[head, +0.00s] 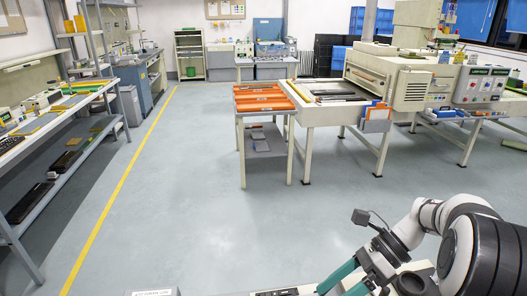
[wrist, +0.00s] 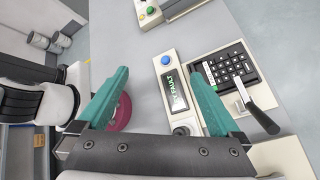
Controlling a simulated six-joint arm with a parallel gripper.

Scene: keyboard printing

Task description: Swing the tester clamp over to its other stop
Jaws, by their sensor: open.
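In the wrist view, what looks like the tester clamp is a lever with a black handle (wrist: 262,118) and a pale metal arm (wrist: 241,90), lying at the near right edge of a black keypad (wrist: 228,68). The handle points down and to the right. Left of the keypad is a cream tester panel (wrist: 165,62) with a blue button and a display reading "FAULT". My gripper (wrist: 161,72) has two teal fingers spread wide, with nothing held. The right finger covers part of the panel; the clamp lies outside it, apart. In the head view my gripper (head: 335,288) is at the bottom edge.
A round black knob (wrist: 181,131) is on the panel's near end. A magenta ring (wrist: 121,112) is partly behind the left finger. A box with coloured buttons (wrist: 146,10) stands beyond the panel. In the head view, an orange-topped trolley (head: 262,97) stands across open floor.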

